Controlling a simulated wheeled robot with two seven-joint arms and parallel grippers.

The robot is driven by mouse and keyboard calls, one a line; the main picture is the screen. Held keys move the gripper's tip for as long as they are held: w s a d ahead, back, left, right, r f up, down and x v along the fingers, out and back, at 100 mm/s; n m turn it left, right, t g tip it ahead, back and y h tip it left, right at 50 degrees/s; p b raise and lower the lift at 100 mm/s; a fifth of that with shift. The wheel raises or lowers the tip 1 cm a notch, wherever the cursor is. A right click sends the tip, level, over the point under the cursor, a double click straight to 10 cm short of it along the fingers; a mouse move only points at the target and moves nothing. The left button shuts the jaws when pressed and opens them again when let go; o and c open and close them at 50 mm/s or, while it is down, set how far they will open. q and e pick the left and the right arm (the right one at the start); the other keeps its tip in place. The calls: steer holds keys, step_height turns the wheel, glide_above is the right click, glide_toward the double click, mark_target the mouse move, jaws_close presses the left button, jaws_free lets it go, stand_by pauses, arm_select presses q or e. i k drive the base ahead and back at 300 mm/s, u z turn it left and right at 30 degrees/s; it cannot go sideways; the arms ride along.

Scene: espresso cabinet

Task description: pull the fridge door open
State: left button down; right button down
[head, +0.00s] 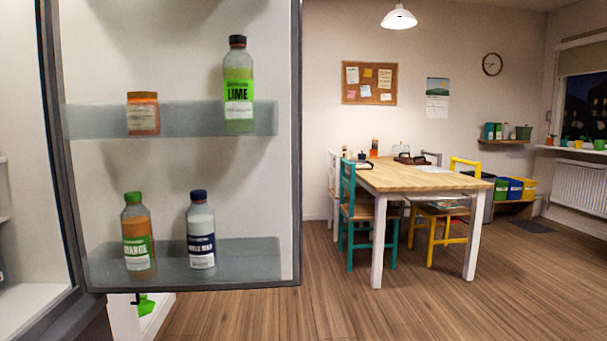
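The fridge door (272,60) stands open at the left of the head view, with its inner side facing me and a dark grey frame around it. Its upper bin (190,120) holds a jar with an orange lid (143,114) and a green lime bottle (238,85). Its lower bin (245,262) holds an orange bottle (137,235) and a white bottle with a dark blue cap (202,232). The white fridge interior (30,240) shows at the far left edge. Neither of my grippers is in view, and the door's outer side and handle are hidden.
A wooden table (425,178) stands beyond the door, with a teal chair (347,205) and a yellow chair (437,235) beside it. The wooden floor (330,310) in front is clear. A small green shape (146,304) shows below the door; I cannot tell what it is.

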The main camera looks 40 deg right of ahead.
mark_target(104, 51)
steer(key=u, duration=0.15)
steer(key=i, duration=0.5)
steer(key=z, duration=0.85)
steer(key=i, duration=0.45)
steer(key=z, duration=0.45)
